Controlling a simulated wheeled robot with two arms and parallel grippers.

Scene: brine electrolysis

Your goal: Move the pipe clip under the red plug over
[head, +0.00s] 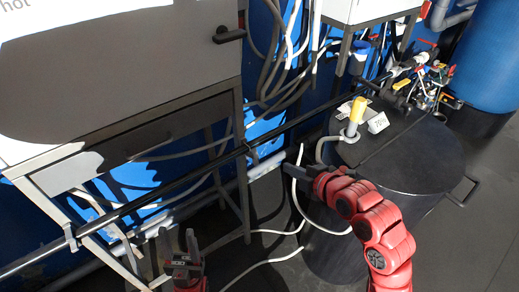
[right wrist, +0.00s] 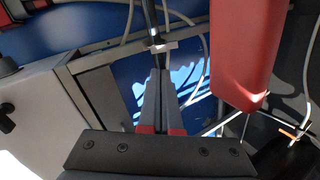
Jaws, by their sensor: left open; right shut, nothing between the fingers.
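A long dark pipe (head: 180,184) runs from lower left to upper right in the head view. A small clip-like piece (head: 245,148) sits on it near the table leg. In the right wrist view a pale clip-like band (right wrist: 163,46) crosses the dark pipe (right wrist: 151,20), just beyond the fingertips. My right gripper (right wrist: 160,72) is shut and empty; contact with the band cannot be told. My left gripper (head: 178,238) is open and empty at the bottom. I cannot make out a red plug.
A grey cabinet (head: 150,65) on a metal frame stands at left. A black drum (head: 345,240) with a yellow-topped fitting (head: 357,109) stands at right. Loose white hoses (head: 268,262) lie on the floor. A large red shape (right wrist: 245,50) fills the upper right of the wrist view.

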